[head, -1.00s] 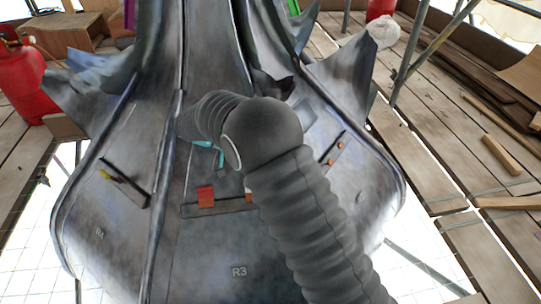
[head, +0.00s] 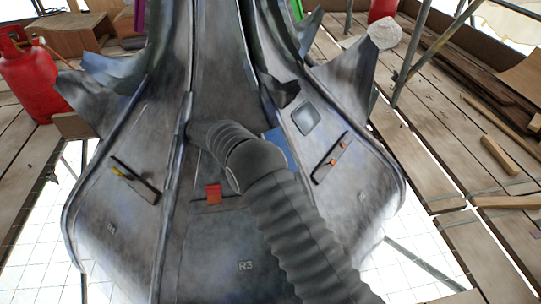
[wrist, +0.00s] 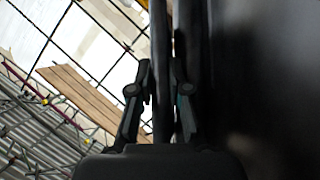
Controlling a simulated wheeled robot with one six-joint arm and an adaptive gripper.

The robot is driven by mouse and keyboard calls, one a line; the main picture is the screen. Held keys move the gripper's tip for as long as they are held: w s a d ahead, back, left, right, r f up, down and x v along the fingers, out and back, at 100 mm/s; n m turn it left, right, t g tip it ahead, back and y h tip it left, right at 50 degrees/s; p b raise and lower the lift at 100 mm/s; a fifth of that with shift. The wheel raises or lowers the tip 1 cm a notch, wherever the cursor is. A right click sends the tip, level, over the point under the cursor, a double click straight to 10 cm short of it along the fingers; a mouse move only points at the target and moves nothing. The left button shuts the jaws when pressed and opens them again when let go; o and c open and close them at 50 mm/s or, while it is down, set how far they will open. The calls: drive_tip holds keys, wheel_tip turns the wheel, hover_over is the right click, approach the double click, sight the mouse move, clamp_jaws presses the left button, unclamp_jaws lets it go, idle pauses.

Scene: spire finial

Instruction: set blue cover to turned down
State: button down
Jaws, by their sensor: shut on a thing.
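The blue cover (head: 280,148) shows as a small flat blue patch on the spire's middle face, just right of my arm's bend. The arm hides the rest of it, so its exact tilt cannot be told. My gripper is hidden behind my arm in the head view. In the wrist view, my gripper (wrist: 160,95) has its two dark fingers close together on a thin dark edge, which seems to be the cover in shadow; its colour does not show there.
The grey spire (head: 245,240), marked R3, fills the middle. A recessed square (head: 304,117) and a dark strip with orange bits (head: 332,160) are to the right. A red gas bottle (head: 30,75) stands at far left.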

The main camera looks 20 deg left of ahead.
drive_tip(key=shift+f, duration=0.1)
drive_tip(key=c, duration=1.1)
unclamp_jaws()
drive_tip(key=shift+d, duration=0.1)
